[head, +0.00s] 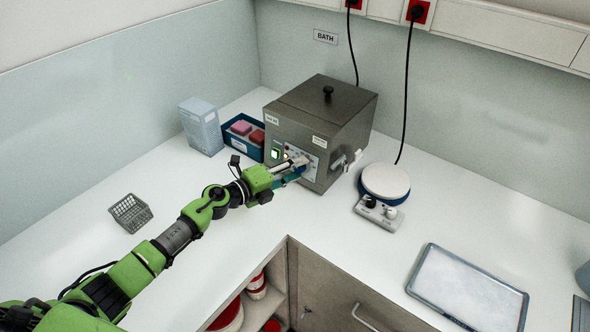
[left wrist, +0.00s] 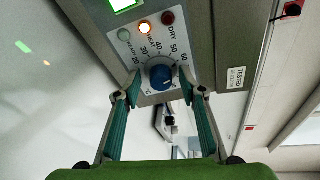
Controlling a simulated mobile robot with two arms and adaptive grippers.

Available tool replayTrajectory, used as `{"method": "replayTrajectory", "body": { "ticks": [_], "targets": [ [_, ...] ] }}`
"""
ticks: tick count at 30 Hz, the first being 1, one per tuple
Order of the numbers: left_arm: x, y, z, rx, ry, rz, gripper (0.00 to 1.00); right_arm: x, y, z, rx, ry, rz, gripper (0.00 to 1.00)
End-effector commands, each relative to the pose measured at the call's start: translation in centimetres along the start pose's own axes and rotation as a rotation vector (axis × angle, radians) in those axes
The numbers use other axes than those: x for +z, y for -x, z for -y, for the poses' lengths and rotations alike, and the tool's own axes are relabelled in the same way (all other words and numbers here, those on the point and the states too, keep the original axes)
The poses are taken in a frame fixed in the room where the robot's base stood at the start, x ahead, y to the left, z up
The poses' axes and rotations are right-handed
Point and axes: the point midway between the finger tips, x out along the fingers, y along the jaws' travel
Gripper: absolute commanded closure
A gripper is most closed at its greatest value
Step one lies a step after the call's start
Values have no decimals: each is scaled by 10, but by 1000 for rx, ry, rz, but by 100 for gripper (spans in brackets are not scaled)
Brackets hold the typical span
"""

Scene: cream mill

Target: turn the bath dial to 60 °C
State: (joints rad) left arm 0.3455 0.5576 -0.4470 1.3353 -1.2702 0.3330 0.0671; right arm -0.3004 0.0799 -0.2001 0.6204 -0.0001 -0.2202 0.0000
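The steel bath (head: 345,125) stands at the back of the counter with a lidded top. My left gripper (head: 297,167) is at its front panel and hides most of the dial in the head view. In the left wrist view the blue dial (left wrist: 161,74) sits on a pale panel (left wrist: 140,42) with a printed scale of numbers up to 60. The left gripper's fingers (left wrist: 162,93) are apart, one on each side of the dial. I cannot tell whether they touch it, nor clearly where its pointer stands. My right gripper is not in view.
An orange lamp (left wrist: 145,27) glows above the dial. A tap (head: 347,160) juts from the bath's right side. A white round-topped device (head: 385,181) stands to the right, a blue tray (head: 231,139) and a box (head: 201,127) to the left. The front counter is mostly clear.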

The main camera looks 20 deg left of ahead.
Motion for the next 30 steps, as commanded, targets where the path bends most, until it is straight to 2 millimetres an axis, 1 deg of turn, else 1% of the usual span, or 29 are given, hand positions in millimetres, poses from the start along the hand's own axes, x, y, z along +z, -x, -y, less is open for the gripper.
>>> {"method": "replayTrajectory", "body": {
  "ticks": [5, 8, 11, 18, 21, 25, 30],
  "targets": [
    [0, 0, 0, -1, 0, 0, 62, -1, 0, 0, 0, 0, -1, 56],
    [1, 6, 0, 1, -1, 1, 62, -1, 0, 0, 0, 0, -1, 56],
    [1, 20, -2, 3, -3, 1, 62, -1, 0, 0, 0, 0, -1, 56],
    [0, 72, -2, 4, -1, -1, 62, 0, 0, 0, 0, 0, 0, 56],
    [0, 91, -1, 3, -1, -1, 62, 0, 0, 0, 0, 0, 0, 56],
    [0, 108, -2, 2, 2, 0, 62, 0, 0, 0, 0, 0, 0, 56],
    [0, 119, -1, 1, 0, 0, 62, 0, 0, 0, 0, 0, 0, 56]
  ]
}}
